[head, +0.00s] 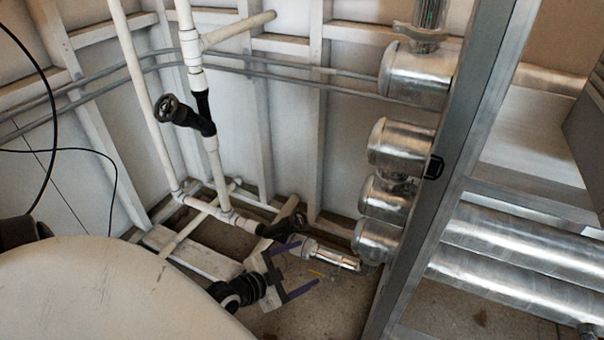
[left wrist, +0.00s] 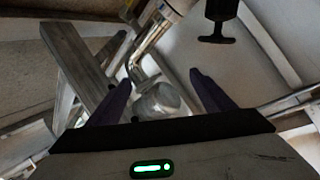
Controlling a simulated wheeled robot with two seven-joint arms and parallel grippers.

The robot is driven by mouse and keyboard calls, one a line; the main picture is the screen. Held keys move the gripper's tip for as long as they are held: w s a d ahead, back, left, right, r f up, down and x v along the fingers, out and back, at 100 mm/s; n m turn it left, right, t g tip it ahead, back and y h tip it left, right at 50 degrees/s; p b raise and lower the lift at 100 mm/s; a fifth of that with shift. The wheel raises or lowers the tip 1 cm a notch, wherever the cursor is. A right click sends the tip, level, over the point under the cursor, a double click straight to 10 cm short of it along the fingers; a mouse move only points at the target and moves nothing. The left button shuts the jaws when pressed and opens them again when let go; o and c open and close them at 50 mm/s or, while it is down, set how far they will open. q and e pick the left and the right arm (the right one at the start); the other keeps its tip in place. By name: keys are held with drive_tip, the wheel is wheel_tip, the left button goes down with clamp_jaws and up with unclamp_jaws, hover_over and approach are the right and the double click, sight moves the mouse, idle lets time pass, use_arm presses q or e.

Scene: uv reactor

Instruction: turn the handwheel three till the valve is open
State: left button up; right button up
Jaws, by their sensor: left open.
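A black valve with a round handwheel (head: 168,108) sits on the upright white pipe at upper left in the head view. A second black valve (head: 283,230) lies on the low pipe near the floor, with a handwheel (head: 291,207) above it. I cannot tell which is handwheel three. My left gripper (head: 306,268) is open and empty, low and just in front of the lower valve. In the left wrist view, its two purple fingers (left wrist: 160,78) are spread, and a black valve part with a T-shaped end (left wrist: 217,22) shows beyond them, up and right. My right gripper is out of view.
Silver cylinders (head: 402,142) and a metal post (head: 450,150) stand to the right of the lower valve. White pipes (head: 140,90) and wall studs (head: 262,110) are behind. Bare floor (head: 335,310) lies in front of the gripper.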

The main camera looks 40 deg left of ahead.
sight(297, 224)
use_arm(q)
drive_tip(key=w+a+y, duration=0.1)
drive_tip(key=a, duration=0.2)
drive_tip(key=w+a+t+y+b, duration=0.1)
drive_tip(key=a, duration=0.3)
drive_tip(key=w+a, duration=0.1)
drive_tip(key=a, duration=0.2)
drive_tip(key=shift+w+a+r+y, duration=0.35)
drive_tip(key=shift+w+y, duration=0.05)
drive_tip(key=b+x, duration=0.2)
drive_tip(key=shift+w+f, duration=0.15)
drive_tip(key=shift+w, duration=0.1)
drive_tip(key=b+x, duration=0.3)
drive_tip(key=x, duration=0.2)
drive_tip(key=shift+w, duration=0.35)
drive_tip(key=shift+w+f+b, duration=0.1)
drive_tip(key=shift+w+b, duration=0.4)
drive_tip(key=shift+w, duration=0.15)
drive_tip(key=c, duration=1)
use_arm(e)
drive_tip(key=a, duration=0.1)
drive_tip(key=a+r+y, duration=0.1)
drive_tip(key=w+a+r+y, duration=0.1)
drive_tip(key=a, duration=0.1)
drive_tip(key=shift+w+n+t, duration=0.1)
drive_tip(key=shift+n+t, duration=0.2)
use_arm(q)
drive_tip(key=shift+t, duration=0.3)
